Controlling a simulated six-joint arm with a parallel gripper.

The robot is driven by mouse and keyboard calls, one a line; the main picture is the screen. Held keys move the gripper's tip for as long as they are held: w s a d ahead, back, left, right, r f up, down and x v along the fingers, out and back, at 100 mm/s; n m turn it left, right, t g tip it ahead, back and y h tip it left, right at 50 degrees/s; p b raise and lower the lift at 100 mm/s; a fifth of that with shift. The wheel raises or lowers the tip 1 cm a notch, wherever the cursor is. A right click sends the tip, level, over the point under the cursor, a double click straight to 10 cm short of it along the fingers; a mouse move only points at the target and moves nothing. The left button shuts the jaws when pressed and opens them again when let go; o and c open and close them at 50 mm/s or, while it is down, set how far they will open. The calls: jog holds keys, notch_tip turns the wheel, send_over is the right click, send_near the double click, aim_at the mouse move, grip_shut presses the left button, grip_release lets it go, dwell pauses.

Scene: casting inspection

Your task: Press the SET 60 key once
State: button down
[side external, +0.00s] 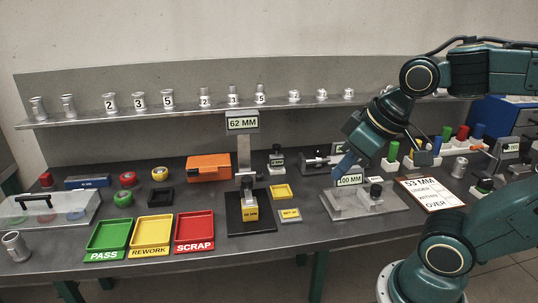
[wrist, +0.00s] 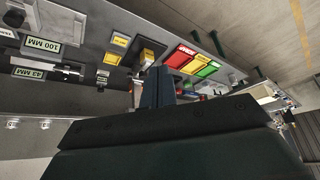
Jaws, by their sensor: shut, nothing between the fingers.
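The SET 60 key (side external: 290,215) is a small plate with a yellow label, lying on the bench just right of the gauge stand's black base (side external: 236,226). Its lettering is small and hard to read. In the wrist view a small yellow-labelled plate (wrist: 120,41) beside the stand appears to be the same key. The gauge stand carries a 62 MM sign (side external: 242,123), and a yellow block (side external: 250,213) sits on its base. My gripper (side external: 340,172) is shut and empty, above the bench to the right of the key and apart from it. Its fingers also show in the wrist view (wrist: 159,75).
Green PASS (side external: 108,237), yellow REWORK (side external: 151,236) and red SCRAP (side external: 194,231) trays are at left. A shelf of castings (side external: 200,109) runs behind.

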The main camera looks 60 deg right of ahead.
jog(key=w+d+f, duration=0.2)
jog(key=w+f, duration=0.1)
jog(key=w, duration=0.4)
jog(key=m+t+y, duration=0.3)
jog(key=m, duration=0.2)
send_over(294, 213)
notch_tip(294, 213, down, 16)
jog(key=shift+a, duration=0.1)
jog(key=shift+f, duration=0.1)
jog(key=shift+f, duration=4.25)
